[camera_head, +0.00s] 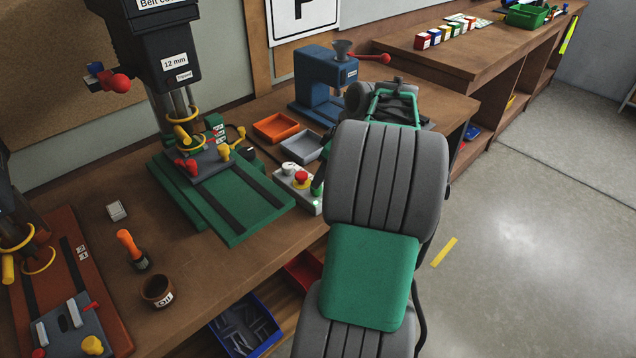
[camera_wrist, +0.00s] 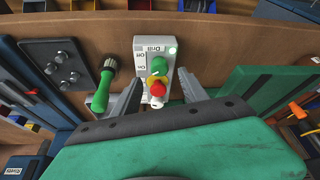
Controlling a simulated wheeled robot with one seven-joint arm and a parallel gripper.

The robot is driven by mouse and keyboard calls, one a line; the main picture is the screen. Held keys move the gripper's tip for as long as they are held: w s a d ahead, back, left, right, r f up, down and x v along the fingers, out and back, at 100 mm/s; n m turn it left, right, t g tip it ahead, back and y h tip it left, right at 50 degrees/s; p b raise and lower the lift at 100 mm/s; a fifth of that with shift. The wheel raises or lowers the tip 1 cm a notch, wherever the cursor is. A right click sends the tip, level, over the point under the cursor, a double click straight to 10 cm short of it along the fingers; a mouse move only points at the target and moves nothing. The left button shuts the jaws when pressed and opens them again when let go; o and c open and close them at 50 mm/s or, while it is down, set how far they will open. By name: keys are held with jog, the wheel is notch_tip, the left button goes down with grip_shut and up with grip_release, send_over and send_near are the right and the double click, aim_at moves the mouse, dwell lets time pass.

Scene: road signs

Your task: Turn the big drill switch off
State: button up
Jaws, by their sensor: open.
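The big drill (camera_head: 178,62) stands on a green base (camera_head: 240,205) at the back of the bench. Contact cannot be told. My arm hides the gripper in the head view.
A green-handled tool (camera_wrist: 102,88) lies close beside the left finger. Orange (camera_head: 276,127) and grey (camera_head: 308,146) trays and a blue press (camera_head: 325,82) stand behind the box. A smaller drill's red base (camera_head: 100,285), an orange-handled tool (camera_head: 130,245) and an oil pot (camera_head: 157,289) are at left.

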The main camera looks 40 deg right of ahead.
jog(key=x, duration=0.5)
jog(key=shift+f, duration=0.1)
grip_shut()
dwell(0.3)
